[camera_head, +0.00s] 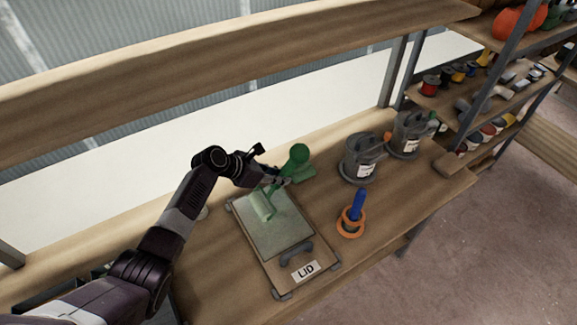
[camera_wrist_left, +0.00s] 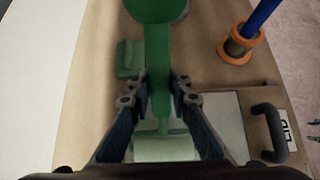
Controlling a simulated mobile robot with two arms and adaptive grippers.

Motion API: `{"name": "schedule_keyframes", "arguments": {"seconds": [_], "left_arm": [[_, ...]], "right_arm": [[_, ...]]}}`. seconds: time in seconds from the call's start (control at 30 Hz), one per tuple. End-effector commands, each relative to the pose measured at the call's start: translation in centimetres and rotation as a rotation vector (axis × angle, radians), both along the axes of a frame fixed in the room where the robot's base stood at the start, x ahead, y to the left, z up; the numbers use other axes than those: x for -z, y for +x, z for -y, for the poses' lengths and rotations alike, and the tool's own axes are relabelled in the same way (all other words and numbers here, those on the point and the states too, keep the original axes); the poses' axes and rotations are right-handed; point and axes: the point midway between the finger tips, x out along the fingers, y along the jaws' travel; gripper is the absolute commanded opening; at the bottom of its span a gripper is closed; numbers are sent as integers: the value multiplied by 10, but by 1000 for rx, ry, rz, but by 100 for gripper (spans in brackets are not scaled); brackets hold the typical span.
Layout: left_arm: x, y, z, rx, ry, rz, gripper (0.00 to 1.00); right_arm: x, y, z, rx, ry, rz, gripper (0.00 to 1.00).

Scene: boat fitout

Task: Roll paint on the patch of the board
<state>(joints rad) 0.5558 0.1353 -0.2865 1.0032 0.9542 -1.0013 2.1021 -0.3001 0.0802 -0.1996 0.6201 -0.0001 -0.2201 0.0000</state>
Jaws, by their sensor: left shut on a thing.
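The board (camera_head: 245,217) lies flat on the wooden bench, with a grey-green patch (camera_head: 277,232) on it, a dark handle and a "LID" label at its near end. The green paint roller (camera_head: 262,206) has its pale green sleeve over the far left part of the patch; I cannot tell whether it touches. My left gripper (camera_head: 283,182) is shut on the roller's green handle, which also shows between the fingers in the left wrist view (camera_wrist_left: 158,75). My right gripper is not in view.
A blue-handled tool (camera_head: 357,205) stands in an orange ring right of the board. Two grey cans (camera_head: 362,160) (camera_head: 408,136) stand farther back right. A green block (camera_head: 304,173) lies behind the gripper. A shelf board (camera_head: 230,60) runs above the bench's back.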

Motion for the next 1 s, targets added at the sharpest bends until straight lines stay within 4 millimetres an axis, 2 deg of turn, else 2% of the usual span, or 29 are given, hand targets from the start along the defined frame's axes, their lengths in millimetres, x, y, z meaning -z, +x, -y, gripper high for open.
{"name": "schedule_keyframes", "arguments": {"seconds": [0.07,0.47,0.7,0.87,1.0], "left_arm": [[-4,-3,-4,-1,-2,2,0],[-3,-4,-7,0,-3,3,0],[-4,-18,-28,-1,0,2,0],[0,-28,-43,-1,-1,3,0],[-1,-30,-46,1,-2,4,0]], "right_arm": [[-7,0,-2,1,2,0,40],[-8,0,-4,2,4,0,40],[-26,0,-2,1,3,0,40],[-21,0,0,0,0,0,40],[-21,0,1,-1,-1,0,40]]}}
